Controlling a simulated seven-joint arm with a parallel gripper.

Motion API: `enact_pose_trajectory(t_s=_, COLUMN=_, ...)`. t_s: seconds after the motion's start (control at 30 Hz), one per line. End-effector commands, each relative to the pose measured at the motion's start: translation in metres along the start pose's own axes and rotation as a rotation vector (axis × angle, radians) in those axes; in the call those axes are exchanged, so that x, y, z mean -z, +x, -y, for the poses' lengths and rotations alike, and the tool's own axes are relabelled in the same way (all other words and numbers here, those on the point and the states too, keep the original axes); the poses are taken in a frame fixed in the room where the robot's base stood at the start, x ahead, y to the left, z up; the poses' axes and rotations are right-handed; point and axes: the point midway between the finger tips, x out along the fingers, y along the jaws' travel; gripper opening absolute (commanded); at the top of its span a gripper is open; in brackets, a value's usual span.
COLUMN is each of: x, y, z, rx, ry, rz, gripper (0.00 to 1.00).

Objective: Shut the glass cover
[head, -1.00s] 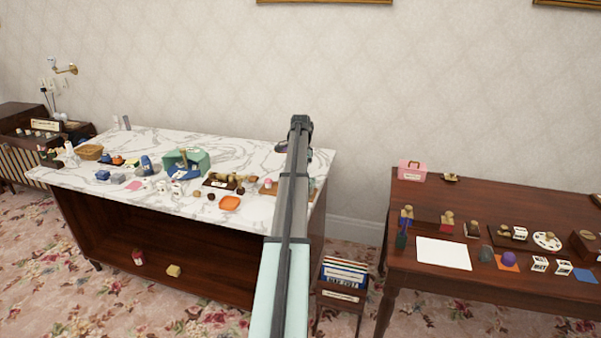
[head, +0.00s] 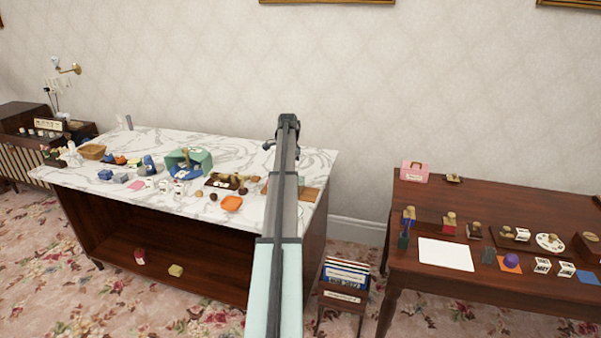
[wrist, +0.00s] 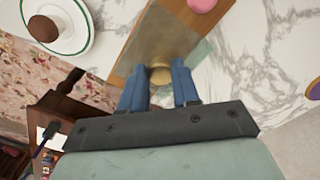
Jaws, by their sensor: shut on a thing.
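In the wrist view the blue fingers of my gripper (wrist: 158,88) are on either side of a round, tan knob (wrist: 160,72), shut on it. The knob appears to belong to the glass cover (wrist: 195,62), a faint grey-green see-through shape over and beside a wooden board (wrist: 128,66). The cover's outline and tilt are hard to tell. A pink thing (wrist: 202,4) lies at the board's far end. In the head view the board (head: 309,194) shows right of my arm on the marble top; my arm hides the gripper and cover there.
A white plate with a green ring (wrist: 70,45) and a brown thing on it shows at the wrist view's upper left. An orange dish (head: 232,204) and several small objects lie left of my arm. Bare marble (head: 318,163) lies behind the board. A wooden table (head: 480,210) stands to the right.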

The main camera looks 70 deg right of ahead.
Motion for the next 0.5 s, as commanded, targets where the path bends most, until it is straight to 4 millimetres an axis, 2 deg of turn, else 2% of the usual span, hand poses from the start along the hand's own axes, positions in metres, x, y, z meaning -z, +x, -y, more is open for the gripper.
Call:
enact_pose_trajectory(t_s=0.03, x=-0.01, y=0.0, z=0.013, rx=0.0, ry=-0.004, rz=0.001, gripper=0.0)
enact_pose_trajectory(t_s=0.2, x=-0.034, y=0.0, z=0.036, rx=0.0, ry=-0.002, rz=0.001, gripper=0.0)
enact_pose_trajectory(t_s=0.5, x=-0.043, y=0.0, z=0.043, rx=0.003, ry=-0.002, rz=0.002, gripper=0.0)
